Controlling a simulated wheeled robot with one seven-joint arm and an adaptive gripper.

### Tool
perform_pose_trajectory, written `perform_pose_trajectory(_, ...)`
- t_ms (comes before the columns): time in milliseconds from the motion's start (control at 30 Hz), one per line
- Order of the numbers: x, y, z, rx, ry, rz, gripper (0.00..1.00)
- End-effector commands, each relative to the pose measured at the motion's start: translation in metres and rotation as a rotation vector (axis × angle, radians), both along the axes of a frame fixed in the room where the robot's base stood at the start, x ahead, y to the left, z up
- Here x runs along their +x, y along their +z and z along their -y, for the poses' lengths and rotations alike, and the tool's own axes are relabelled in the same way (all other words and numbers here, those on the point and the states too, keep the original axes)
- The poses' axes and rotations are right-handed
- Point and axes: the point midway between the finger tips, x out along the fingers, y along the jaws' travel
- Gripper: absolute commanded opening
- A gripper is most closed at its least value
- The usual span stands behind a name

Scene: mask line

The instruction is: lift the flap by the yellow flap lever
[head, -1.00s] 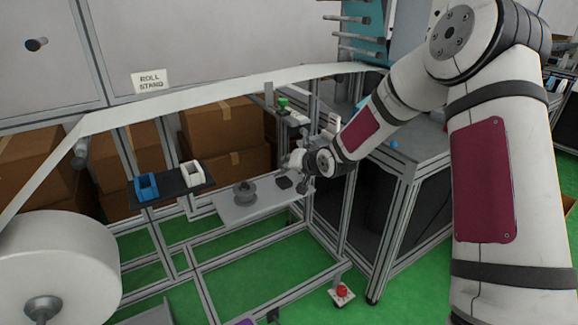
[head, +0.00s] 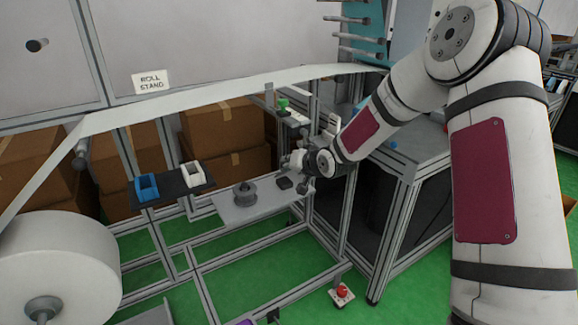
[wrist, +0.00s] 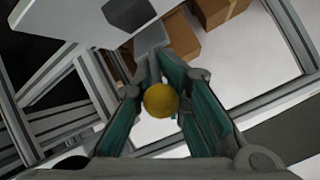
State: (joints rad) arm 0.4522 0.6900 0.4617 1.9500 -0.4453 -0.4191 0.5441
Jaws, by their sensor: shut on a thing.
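The yellow flap lever shows in the wrist view as a round yellow knob (wrist: 161,100) between the two fingers. My gripper (wrist: 164,92) is shut on it, with the teal finger pads on either side. A grey flat part (wrist: 150,38) lies just beyond the knob in the wrist view; I cannot tell whether it is the flap. In the head view my gripper (head: 298,162) is at the right end of the grey shelf, near the frame post. The yellow knob is hidden there.
A grey shelf (head: 232,212) holds a dark spool (head: 245,193) and a small black block (head: 284,182). A dark tray with a blue holder (head: 146,187) and a white holder (head: 192,174) is to the left. A white web (head: 225,86) crosses above. Metal frame posts stand close around my gripper.

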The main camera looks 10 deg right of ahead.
Motion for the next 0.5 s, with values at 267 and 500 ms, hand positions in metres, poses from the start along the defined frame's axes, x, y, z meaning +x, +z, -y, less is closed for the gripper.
perform_pose_trajectory(267, -0.0011, 0.0024, -0.0076, 0.003, 0.013, 0.003, 0.0)
perform_pose_trajectory(500, -0.0013, 0.0018, -0.0076, 0.002, 0.013, 0.001, 0.27)
